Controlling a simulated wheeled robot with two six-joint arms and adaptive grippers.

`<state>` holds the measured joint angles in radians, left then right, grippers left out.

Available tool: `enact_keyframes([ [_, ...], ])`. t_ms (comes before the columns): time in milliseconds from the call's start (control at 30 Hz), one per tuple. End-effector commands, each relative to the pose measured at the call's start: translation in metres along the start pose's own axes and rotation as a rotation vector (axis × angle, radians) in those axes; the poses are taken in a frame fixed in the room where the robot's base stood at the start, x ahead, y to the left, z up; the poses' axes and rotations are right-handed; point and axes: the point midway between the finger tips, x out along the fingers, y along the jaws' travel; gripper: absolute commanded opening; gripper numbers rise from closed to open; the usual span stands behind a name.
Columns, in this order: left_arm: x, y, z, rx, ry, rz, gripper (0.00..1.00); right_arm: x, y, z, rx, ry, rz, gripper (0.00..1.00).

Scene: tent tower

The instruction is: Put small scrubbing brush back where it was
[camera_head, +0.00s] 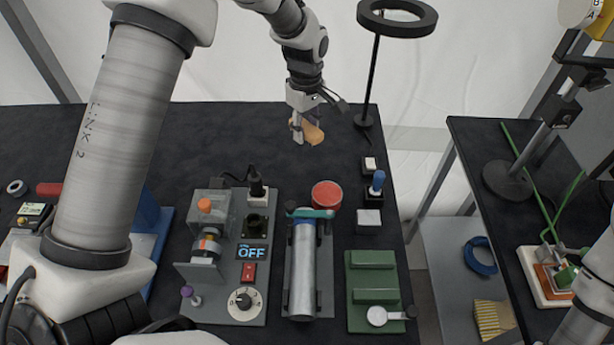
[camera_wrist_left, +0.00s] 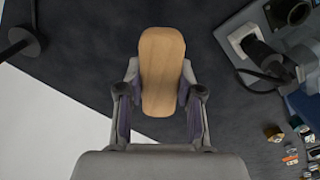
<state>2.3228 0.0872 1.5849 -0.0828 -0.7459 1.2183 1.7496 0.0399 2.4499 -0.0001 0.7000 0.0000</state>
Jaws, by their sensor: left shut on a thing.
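The small scrubbing brush (camera_head: 313,133) has a light wooden back and is above the far part of the dark table. My left gripper (camera_head: 298,126) is shut on it. In the left wrist view, the brush's wooden back (camera_wrist_left: 162,70) lies between the two fingers of my left gripper (camera_wrist_left: 160,95). The bristles are hidden in that view. I cannot tell how far the brush is from the table top. My right gripper is not in view; part of my right arm shows at the lower right edge.
A ring lamp (camera_head: 397,15) on a thin pole stands behind and right of the brush. A control panel (camera_head: 250,255), a metal cylinder (camera_head: 304,270), a red round container (camera_head: 326,195) and a green block (camera_head: 374,280) stand nearer. The dark table (camera_head: 240,135) is bare around the gripper.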

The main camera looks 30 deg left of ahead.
Motion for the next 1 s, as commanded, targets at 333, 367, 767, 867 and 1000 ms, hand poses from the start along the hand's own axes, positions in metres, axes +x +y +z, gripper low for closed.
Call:
enact_keyframes([
  [333,0.045,-0.003,-0.003,-0.014,-0.005,-0.007,0.0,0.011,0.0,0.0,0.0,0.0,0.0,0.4],
  [367,0.052,-0.003,-0.003,-0.014,-0.005,-0.007,0.0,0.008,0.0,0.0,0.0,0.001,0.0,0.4],
  [767,0.119,-0.002,-0.003,-0.015,-0.004,-0.003,0.0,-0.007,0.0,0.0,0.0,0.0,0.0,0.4],
  [867,0.122,-0.002,-0.003,-0.015,-0.003,-0.001,0.0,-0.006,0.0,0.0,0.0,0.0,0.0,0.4],
  [1000,0.122,-0.002,-0.003,-0.015,-0.003,-0.002,0.0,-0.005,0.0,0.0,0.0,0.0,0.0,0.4],
])
